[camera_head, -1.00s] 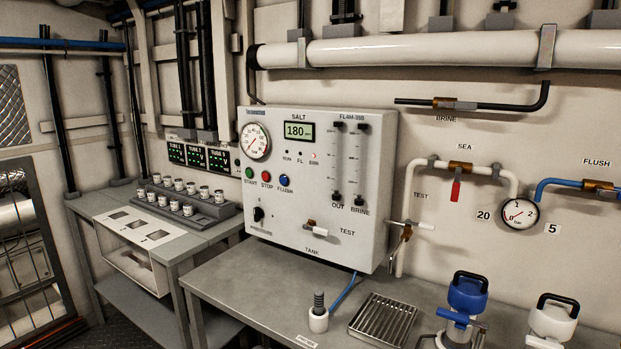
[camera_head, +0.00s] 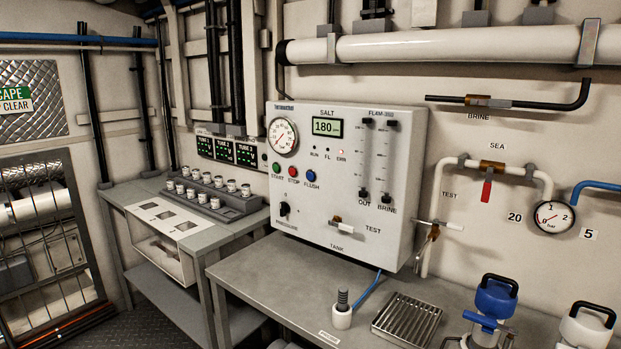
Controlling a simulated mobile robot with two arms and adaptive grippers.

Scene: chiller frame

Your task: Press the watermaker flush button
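The watermaker panel (camera_head: 345,215) is a white box on the wall above the grey bench. Its blue flush button (camera_head: 311,176) sits at the right end of a row with a green start button (camera_head: 276,168) and a red stop button (camera_head: 293,171). The label FLUSH is just under the blue button. The display (camera_head: 327,127) reads 180, and a red light shows at ERR. Neither of my grippers is in view.
The grey bench (camera_head: 262,278) below the panel holds a metal grate (camera_head: 407,319), a white holder with a dark probe (camera_head: 342,315), and a blue-topped canister (camera_head: 493,303). A side table (camera_head: 120,192) at the left carries a rack of small cups (camera_head: 214,203). The space before the panel is clear.

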